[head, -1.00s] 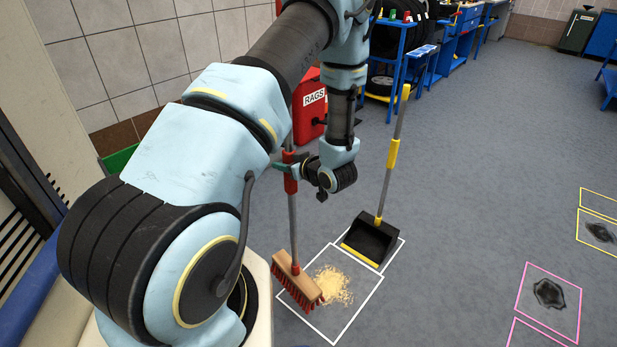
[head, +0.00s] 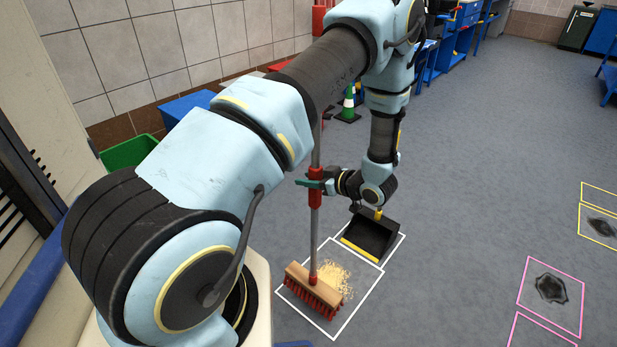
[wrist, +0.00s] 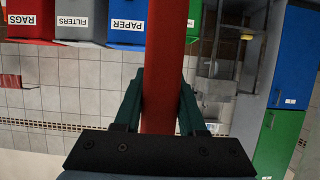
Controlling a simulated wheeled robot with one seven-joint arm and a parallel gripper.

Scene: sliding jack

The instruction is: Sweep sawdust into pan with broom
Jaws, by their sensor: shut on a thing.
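The broom (head: 315,225) stands nearly upright, its red-bristled wooden head (head: 313,288) on the floor inside the white outline, at the front left of the sawdust. My gripper (head: 312,183) is shut on the red sleeve of the broom handle; the green fingers press both sides of the red handle (wrist: 162,90) in the wrist view. The pale sawdust pile (head: 336,277) lies beside the broom head, partly hidden by it. The black dustpan (head: 372,238) with a yellow front lip sits just beyond the pile. Its long handle is mostly hidden behind my arm.
White lines (head: 358,310) mark the floor around pile and pan. Pink (head: 550,290) and yellow (head: 600,228) outlines with dark stains lie to the right. A green bin (head: 130,153), a blue bin (head: 190,107) and a cone (head: 348,103) stand behind. The middle floor is clear.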

